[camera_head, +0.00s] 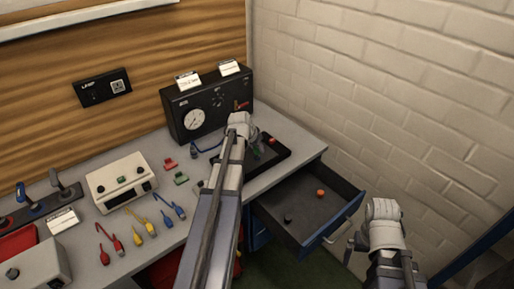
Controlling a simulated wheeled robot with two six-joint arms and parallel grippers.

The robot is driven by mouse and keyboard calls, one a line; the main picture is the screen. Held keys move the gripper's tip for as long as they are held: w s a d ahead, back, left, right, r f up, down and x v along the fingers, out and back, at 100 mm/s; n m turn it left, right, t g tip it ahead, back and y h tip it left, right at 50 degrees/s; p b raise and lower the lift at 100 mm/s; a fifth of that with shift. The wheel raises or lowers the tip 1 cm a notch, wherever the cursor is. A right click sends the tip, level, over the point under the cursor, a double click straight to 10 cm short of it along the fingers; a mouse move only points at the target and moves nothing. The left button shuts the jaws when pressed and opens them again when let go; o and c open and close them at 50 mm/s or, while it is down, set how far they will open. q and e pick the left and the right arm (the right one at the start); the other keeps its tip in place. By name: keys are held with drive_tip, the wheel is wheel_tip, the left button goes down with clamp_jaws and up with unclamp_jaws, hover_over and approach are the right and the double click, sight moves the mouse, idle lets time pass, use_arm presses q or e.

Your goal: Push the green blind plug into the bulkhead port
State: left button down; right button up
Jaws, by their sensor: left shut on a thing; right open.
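My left gripper (254,142) is over the black tray at the right end of the bench, its fingers partly hidden behind my wrist. It is shut on a small green thing (258,151), which looks like the green blind plug; only a little of it shows. The black gauge box (211,105) stands at the back of the bench, just beyond the gripper. I cannot make out which opening on it is the bulkhead port. My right gripper (355,243) is open and empty, to the right of the open drawer.
The black tray (282,160) holds a red part (272,141). The open drawer (345,206) juts out with a red ball-like part (320,193) inside. A white box (121,181) and coloured leads (137,222) lie to the left. A brick wall closes the right side.

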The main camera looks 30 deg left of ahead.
use_arm(q)
drive_tip(key=shift+f+b, duration=0.6)
idle(0.4)
drive_tip(key=shift+c, duration=2.3)
unclamp_jaws()
drive_tip(key=shift+r, duration=0.1)
drive_tip(key=p+v, duration=0.6)
drive_tip(key=v, duration=0.1)
drive_tip(key=shift+s+r+p, duration=0.2)
drive_tip(key=shift+r+p, duration=0.05)
drive_tip(key=shift+p, duration=0.15)
